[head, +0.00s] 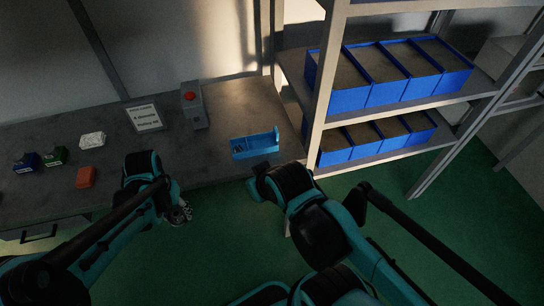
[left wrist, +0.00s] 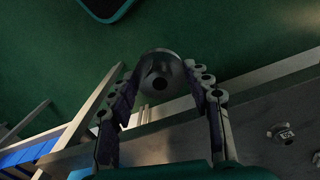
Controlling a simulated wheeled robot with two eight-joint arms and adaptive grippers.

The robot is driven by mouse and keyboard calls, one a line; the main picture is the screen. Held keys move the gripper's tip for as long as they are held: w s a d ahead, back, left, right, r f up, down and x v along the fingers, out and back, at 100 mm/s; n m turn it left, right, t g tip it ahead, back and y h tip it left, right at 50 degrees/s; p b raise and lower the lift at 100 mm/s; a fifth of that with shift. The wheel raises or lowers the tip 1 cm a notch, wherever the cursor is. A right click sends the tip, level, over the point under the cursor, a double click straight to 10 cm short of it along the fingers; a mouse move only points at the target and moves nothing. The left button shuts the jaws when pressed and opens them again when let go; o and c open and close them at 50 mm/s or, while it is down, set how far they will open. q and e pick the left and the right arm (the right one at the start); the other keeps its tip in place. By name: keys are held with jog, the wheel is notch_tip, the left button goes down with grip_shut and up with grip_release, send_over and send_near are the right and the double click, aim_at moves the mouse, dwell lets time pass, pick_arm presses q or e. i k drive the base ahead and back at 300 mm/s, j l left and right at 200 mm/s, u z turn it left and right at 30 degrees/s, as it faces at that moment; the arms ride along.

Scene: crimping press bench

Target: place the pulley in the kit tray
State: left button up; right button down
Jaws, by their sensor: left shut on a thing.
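The pulley is a round grey metal piece with a dark centre hole, and it shows between the fingertips in the left wrist view (left wrist: 160,70). My left gripper (head: 181,212) is shut on the pulley and holds it out past the bench's front edge, over the green floor in the head view. Most of the pulley is hard to make out there. The kit tray (head: 262,152) is a small blue tray on the right end of the bench, to the right of and beyond my left gripper. Its inside holds something dark at the left, too small to tell. My right gripper is not visible.
The grey bench (head: 225,125) carries a box with a red button (head: 193,105), a sign (head: 144,117), and blue (head: 27,163), green (head: 54,156), white (head: 92,139) and red (head: 87,177) pieces. A rack with blue bins (head: 345,100) stands right of the tray. My right arm is close before the tray.

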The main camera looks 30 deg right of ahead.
aim_at(261, 146)
jog(key=z, duration=0.55)
jog(key=i+l, duration=0.1)
jog(key=i, duration=0.8)
